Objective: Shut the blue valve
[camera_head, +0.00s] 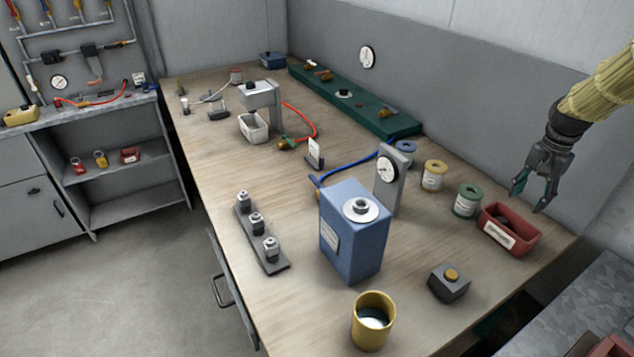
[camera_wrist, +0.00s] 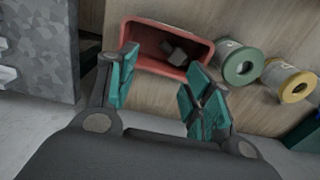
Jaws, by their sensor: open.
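My gripper (camera_head: 529,190) is open and empty, high at the right above the red bin (camera_head: 495,241). In the wrist view its two teal-padded fingers (camera_wrist: 163,84) stand apart, with the red bin (camera_wrist: 140,57) beyond them. I cannot clearly pick out a blue valve. A blue hose (camera_head: 347,168) lies on the bench behind the blue box (camera_head: 346,262), with a blue piece at its left end partly hidden by that box. Small coloured handles, too small to tell apart, sit on the pipe rack (camera_head: 75,29) at the far upper left.
A gauge stand (camera_head: 396,180), a yellow cup (camera_head: 371,338), a grey button box (camera_head: 448,286) and a green spool (camera_head: 467,201) stand on the wooden bench. A green tray (camera_head: 400,130) lies along the wall.

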